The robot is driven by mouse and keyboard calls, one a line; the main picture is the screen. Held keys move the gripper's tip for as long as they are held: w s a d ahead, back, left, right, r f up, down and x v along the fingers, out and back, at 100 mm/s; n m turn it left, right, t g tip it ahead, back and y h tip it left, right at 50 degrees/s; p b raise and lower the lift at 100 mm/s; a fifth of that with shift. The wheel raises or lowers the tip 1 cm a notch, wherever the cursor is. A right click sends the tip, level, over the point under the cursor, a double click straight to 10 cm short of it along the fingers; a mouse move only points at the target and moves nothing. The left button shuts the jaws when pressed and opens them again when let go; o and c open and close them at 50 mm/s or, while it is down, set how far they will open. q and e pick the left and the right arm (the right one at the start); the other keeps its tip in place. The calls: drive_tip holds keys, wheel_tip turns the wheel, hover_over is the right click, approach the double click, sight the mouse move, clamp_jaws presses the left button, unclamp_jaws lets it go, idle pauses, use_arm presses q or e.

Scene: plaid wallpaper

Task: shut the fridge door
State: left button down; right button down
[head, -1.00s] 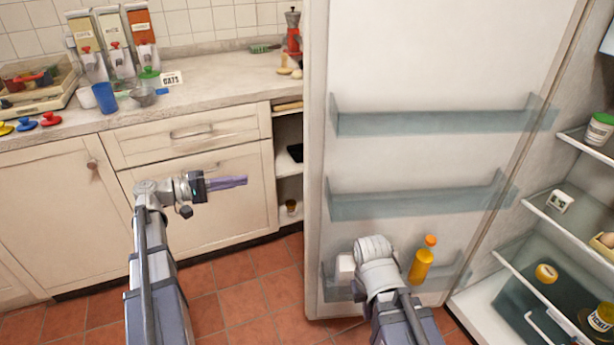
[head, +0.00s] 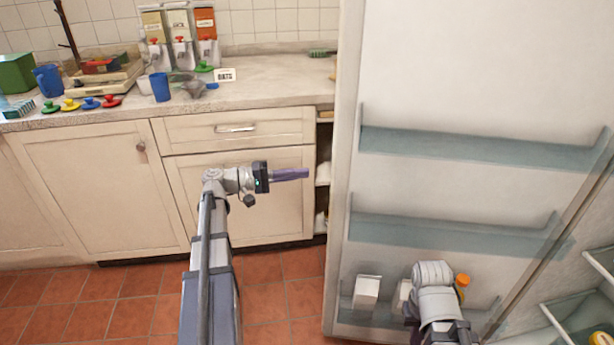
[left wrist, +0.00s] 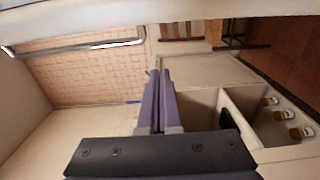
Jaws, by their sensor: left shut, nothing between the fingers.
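The fridge door (head: 470,60) stands open at the right of the head view, its inner side with clear shelves towards me. My left gripper (head: 290,174) is shut and empty, pointing right, in front of the cabinets and left of the door's free edge; a gap shows between them in the picture. Its closed purple fingers also show in the left wrist view (left wrist: 158,102). My right arm is in front of the door's lower shelf; its gripper is hidden. The fridge's inside shelves (head: 572,318) show at the lower right.
A white carton (head: 367,291) and a partly hidden orange-capped bottle (head: 462,282) are in the door's lower shelf. A counter (head: 270,82) with dispensers, a blue cup (head: 160,87) and coloured lids runs along the wall. Tiled floor (head: 90,305) is clear at the lower left.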

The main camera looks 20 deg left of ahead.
use_arm(q)
drive_tip(key=x, duration=0.9)
drive_tip(key=shift+s+d, duration=0.2)
drive_tip(key=shift+s, duration=2.05)
drive_tip(key=shift+f, duration=0.1)
